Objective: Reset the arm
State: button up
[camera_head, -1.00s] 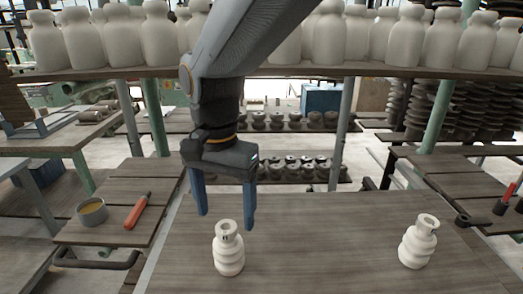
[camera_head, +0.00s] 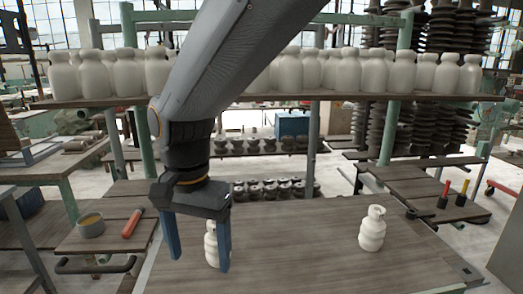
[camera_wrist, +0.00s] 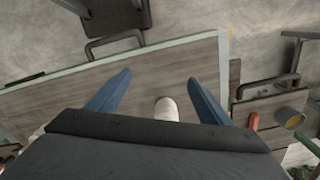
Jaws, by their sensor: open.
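My gripper (camera_head: 196,250) is open, pointing down over the wooden table (camera_head: 300,240), with blue fingers apart. In the head view one white ribbed clay piece (camera_head: 211,243) stands upright behind the fingers and is partly hidden by the right one. In the wrist view a white piece (camera_wrist: 166,109) shows between the fingers (camera_wrist: 155,95), partly hidden by the gripper body; I cannot tell how far below it is. A second white clay piece (camera_head: 372,229) stands upright on the right part of the table, clear of the gripper.
A shelf (camera_head: 330,97) with several white bottle-shaped pieces runs behind the arm. A side table at left holds a grey cup (camera_head: 91,225) and a red-handled tool (camera_head: 133,223). The table between the two clay pieces is clear.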

jog(key=w+d+f, duration=0.1)
jog(key=d+f, duration=0.1)
jog(key=d, duration=0.5)
jog(key=w+d+f+n, duration=0.1)
jog(key=d+f, duration=0.2)
jog(key=d, duration=0.5)
jog(key=w+d+f+n, duration=0.1)
jog(key=d+f, duration=0.2)
jog(key=d, duration=0.5)
jog(key=shift+w+f+t, duration=0.25)
jog(key=shift+w+t, duration=0.05)
jog(key=shift+w, duration=0.05)
jog(key=shift+n, duration=0.6)
jog(key=s+d+f, duration=0.1)
jog(key=d, duration=0.1)
jog(key=s+d+f, duration=0.1)
jog(key=d, duration=0.2)
jog(key=s+d, duration=0.1)
jog(key=d, duration=0.2)
jog(key=shift+f, duration=0.4)
